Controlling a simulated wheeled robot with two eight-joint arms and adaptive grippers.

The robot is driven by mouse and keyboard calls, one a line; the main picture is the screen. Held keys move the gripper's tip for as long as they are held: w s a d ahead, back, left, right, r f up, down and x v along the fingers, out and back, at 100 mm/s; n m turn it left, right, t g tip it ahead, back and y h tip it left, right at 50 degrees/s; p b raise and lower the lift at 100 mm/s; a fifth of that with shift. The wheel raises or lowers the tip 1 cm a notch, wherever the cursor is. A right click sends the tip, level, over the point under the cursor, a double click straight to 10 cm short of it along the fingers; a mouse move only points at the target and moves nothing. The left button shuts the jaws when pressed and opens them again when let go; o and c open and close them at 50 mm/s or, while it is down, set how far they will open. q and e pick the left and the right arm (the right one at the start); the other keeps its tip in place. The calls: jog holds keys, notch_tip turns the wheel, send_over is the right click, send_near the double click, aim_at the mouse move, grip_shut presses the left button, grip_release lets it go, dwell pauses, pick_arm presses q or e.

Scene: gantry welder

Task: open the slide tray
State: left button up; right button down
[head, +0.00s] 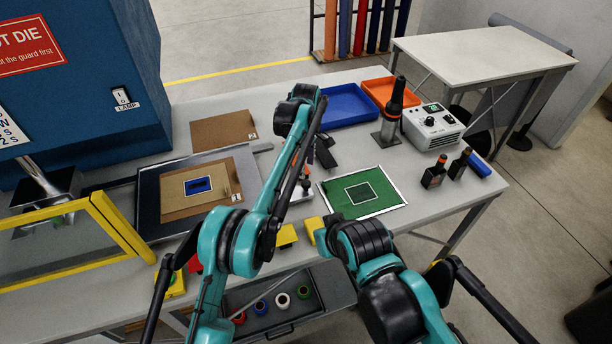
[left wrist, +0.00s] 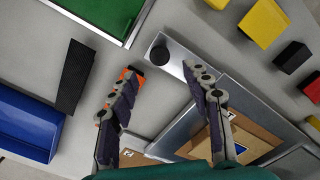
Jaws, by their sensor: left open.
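The slide tray (head: 149,205) is a dark, metal-edged plate at the left, carrying a brown sheet with a blue rectangle. Its metal edge also shows in the left wrist view (left wrist: 210,92). A pale metal bar with a black knob (left wrist: 160,53) reaches from the tray side in that view. My left gripper (left wrist: 163,78) is open, its fingers spread either side of the bar, with the knob just ahead of the fingertips. I cannot tell whether they touch. In the head view my left arm partly hides this spot. My right gripper is not seen.
A yellow-framed guard (head: 112,228) and blue machine (head: 80,85) stand left. A green mat (head: 362,192), blue bin (head: 348,106) and black strip (left wrist: 75,76) lie near the gripper. Yellow blocks (left wrist: 264,23) sit towards the front. An open drawer (head: 285,322) is below.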

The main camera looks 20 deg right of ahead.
pick_arm(q)
jog(key=shift+r, duration=2.2)
jog(key=s+a+r+m+t+b, duration=0.15)
jog(key=a+r, duration=0.25)
jog(key=a, duration=0.5)
jog(key=s+a+r+m+t+b, duration=0.1)
jog(key=a+r+m+b, duration=0.1)
jog(key=a+r, duration=0.5)
jog(key=s+a+f+m+t+h+b, duration=0.1)
jog(key=s+a+f, duration=0.1)
jog(key=s+a, duration=0.45)
jog(key=s+a+f+m+t+b, duration=0.1)
jog(key=s+a+b, duration=0.15)
jog(key=a, duration=0.65)
jog(key=s+a+f+m+t+b, duration=0.1)
jog(key=s+a+f, duration=0.4)
jog(key=s+f, duration=0.2)
jog(key=s+a+f+m+t+y+b, duration=0.1)
jog(key=s+a+f, duration=0.4)
jog(key=s, duration=0.5)
notch_tip(320, 180, down, 2)
jog(key=shift+s+a+m+t, duration=0.15)
jog(key=shift+a+m+t, duration=0.2)
jog(key=shift+m, duration=0.4)
